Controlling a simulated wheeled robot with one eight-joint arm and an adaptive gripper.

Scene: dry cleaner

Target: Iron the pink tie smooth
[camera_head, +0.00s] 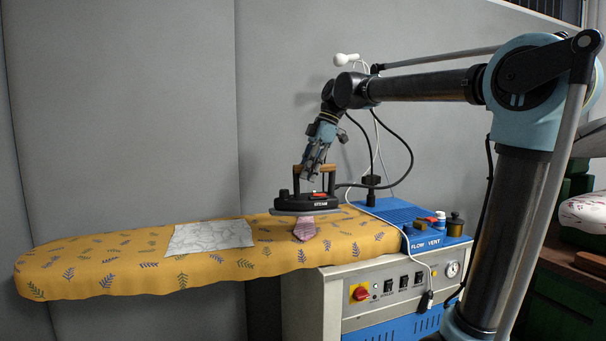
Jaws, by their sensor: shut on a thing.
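The pink tie (305,230) lies on the yellow leaf-patterned ironing board (120,262), near its right part. Only its lower end shows; the rest is hidden behind the black steam iron (303,203). My gripper (317,168) is shut on the iron's wooden handle from above. The iron is roughly level over the tie. I cannot tell whether its soleplate touches the tie or hovers just above it.
A white wrinkled cloth (209,238) lies left of the tie. A blue unit marked FLOW VENT (428,238) with small containers stands at the board's right end, above a control panel (390,288). Dark cables hang near my arm. The board's left end is clear.

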